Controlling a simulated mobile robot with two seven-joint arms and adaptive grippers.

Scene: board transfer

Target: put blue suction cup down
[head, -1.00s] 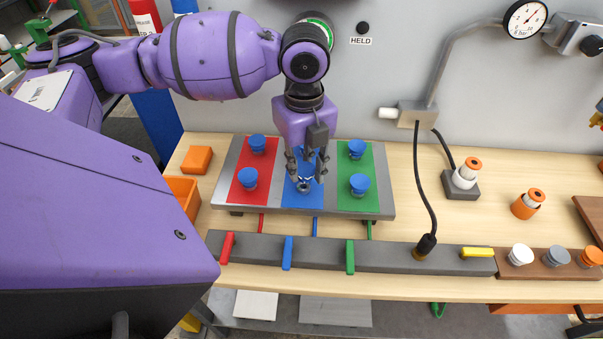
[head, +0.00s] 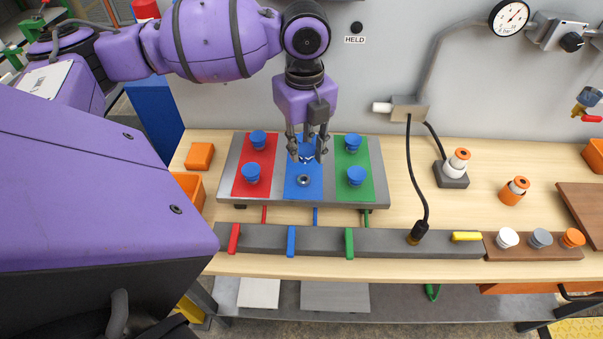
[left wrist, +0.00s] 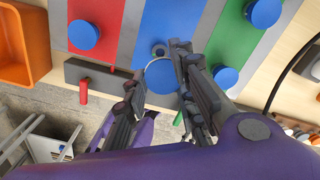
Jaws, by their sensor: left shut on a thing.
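My left gripper (head: 307,157) is shut on a blue suction cup (head: 306,149) and hangs over the back part of the blue field (head: 290,187). The cup also shows between the fingers in the left wrist view (left wrist: 162,78). In front of the gripper, a bare grey fitting (head: 303,180) stands on the blue field. The back of that field is partly hidden by the fingers. Two blue cups sit on the red field (head: 241,189) and two on the green field (head: 344,188). My right gripper is not in view.
A dark rail (head: 380,241) with coloured levers runs along the bench front. A black hose (head: 411,170) drops to it at right. An orange block (head: 200,156) lies left of the grey board (head: 228,195). Orange, white and grey cups stand at right.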

